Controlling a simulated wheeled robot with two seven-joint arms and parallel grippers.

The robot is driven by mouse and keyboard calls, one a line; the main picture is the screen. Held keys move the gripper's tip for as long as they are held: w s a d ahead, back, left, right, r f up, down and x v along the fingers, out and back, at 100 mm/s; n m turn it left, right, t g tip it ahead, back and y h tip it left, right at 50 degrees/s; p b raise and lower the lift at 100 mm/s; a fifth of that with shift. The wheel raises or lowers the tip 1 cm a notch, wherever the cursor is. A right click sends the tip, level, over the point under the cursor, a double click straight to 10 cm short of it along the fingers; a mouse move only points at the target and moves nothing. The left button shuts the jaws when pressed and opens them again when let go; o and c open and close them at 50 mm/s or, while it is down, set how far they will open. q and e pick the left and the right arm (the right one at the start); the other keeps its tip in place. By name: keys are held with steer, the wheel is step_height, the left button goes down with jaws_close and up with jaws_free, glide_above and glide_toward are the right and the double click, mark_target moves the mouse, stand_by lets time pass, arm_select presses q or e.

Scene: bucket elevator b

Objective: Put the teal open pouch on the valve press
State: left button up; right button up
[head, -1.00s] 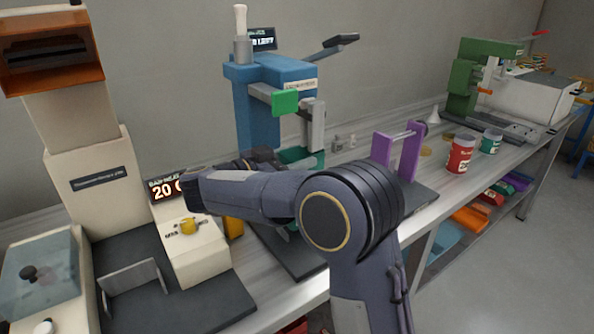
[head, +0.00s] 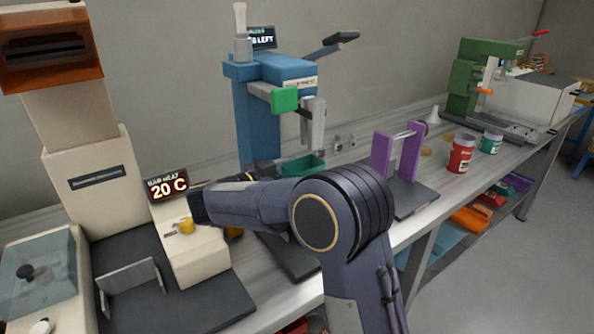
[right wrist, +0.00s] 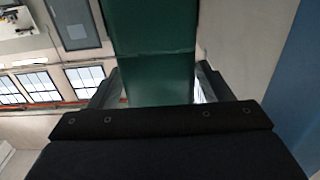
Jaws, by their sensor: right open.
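The teal open pouch (head: 303,166) stands under the head of the blue press (head: 262,125), which I take to be the valve press. Its open top shows in the head view and my arm hides its lower part, so I cannot tell what it rests on. My right gripper (head: 264,170) is just left of the pouch, mostly hidden behind my own forearm. In the right wrist view the pouch (right wrist: 152,70) rises between the two open fingers (right wrist: 157,85); contact with them is unclear. My left gripper is not in view.
A cream machine with a 20 C display (head: 168,186) stands at the left. Right of the press are a purple stand (head: 383,158), a red can (head: 461,154) and a teal can (head: 491,142). A green press (head: 470,75) stands farther back. Coloured pouches lie on the lower shelf.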

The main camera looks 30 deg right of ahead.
steer(key=shift+r, duration=0.2)
steer(key=s+a, duration=0.1)
steer(key=a, duration=1.1)
steer(key=shift+p, duration=0.4)
